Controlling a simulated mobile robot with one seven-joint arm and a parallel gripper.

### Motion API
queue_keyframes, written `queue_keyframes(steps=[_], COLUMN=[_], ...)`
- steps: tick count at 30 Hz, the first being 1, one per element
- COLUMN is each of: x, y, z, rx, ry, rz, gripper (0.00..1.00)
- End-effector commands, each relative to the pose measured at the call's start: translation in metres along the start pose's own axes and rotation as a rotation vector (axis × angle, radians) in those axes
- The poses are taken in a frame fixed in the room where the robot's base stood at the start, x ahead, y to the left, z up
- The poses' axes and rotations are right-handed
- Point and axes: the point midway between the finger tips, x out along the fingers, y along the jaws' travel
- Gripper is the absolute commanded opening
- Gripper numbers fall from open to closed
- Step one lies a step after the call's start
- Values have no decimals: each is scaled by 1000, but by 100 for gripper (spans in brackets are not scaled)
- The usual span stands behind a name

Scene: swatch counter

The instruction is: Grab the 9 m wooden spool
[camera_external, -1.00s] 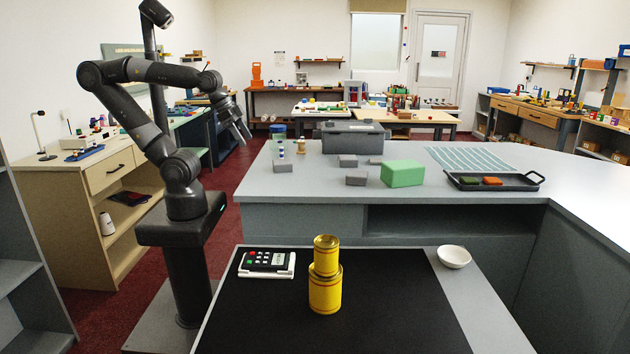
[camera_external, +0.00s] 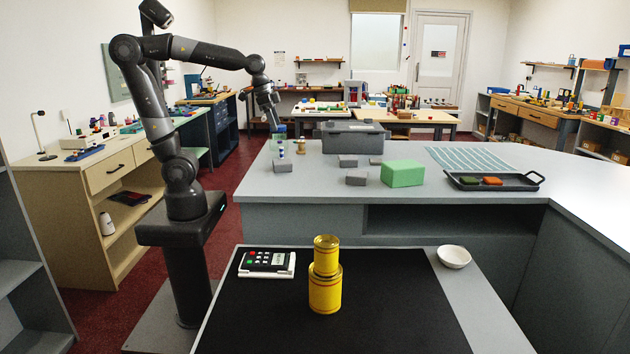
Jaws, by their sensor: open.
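A small tan wooden spool (camera_external: 301,146) stands upright on the grey counter (camera_external: 262,186), near its far left edge. Its length marking is too small to read. My gripper (camera_external: 273,122) is open and empty, pointing down above and to the left of the spool, apart from it. Its fingers are small and dark here.
A grey case (camera_external: 352,138) stands right of the spool. Grey blocks (camera_external: 356,178), a green block (camera_external: 403,173) and a dark tray (camera_external: 520,183) are farther right. Yellow tins (camera_external: 326,285) stand on the near black mat (camera_external: 400,310). The counter's front left is clear.

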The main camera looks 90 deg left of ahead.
Motion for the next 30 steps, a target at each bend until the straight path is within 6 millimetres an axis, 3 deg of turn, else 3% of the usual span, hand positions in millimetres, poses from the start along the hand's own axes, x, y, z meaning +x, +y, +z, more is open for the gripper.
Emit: queue_keyframes(steps=[3,9,18,24,30], x=[12,38,83,98,123], y=[-40,-109,-210,-238,-238], z=[-24,-50,-59,-56,-48], rx=[-5,-1,4,8,9], ry=[-62,-154,-264,-292,-297], rz=[-3,8,48,65,69], gripper=[64,64,64,64,64])
